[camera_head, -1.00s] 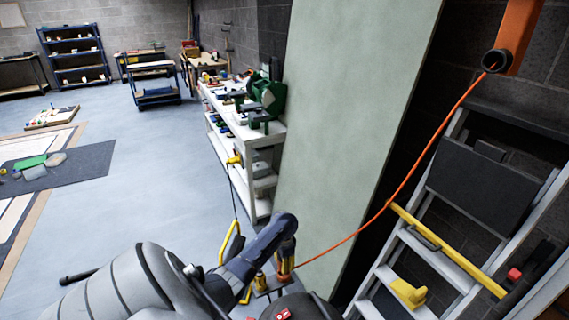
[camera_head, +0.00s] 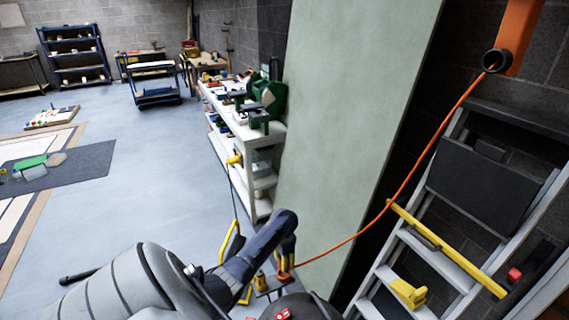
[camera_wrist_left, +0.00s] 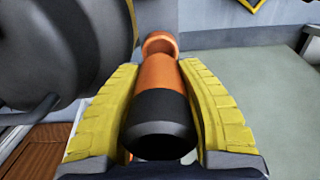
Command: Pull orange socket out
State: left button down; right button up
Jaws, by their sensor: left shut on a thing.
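The orange socket (camera_wrist_left: 158,75) is an orange cylinder with a black end, seen close up in the left wrist view. The yellow fingers of my left gripper (camera_wrist_left: 162,100) are shut on it from both sides. The black end faces the wrist camera. An orange ring (camera_wrist_left: 160,45) lies at its far end; whether the two are joined or apart I cannot tell. In the head view my left gripper (camera_head: 287,258) is low in the middle, and an orange cable (camera_head: 394,195) runs from there up to a black ring (camera_head: 496,61) on an orange bracket. My right gripper is not seen.
A pale green panel (camera_head: 340,130) stands just behind the cable. A stepladder (camera_head: 450,262) with yellow parts stands at the right. A white shelf bench (camera_head: 254,140) with tools is beyond my left arm. Open floor (camera_head: 160,170) lies to the left.

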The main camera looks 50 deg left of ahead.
pick_arm(q)
jog(key=shift+r, duration=2.6)
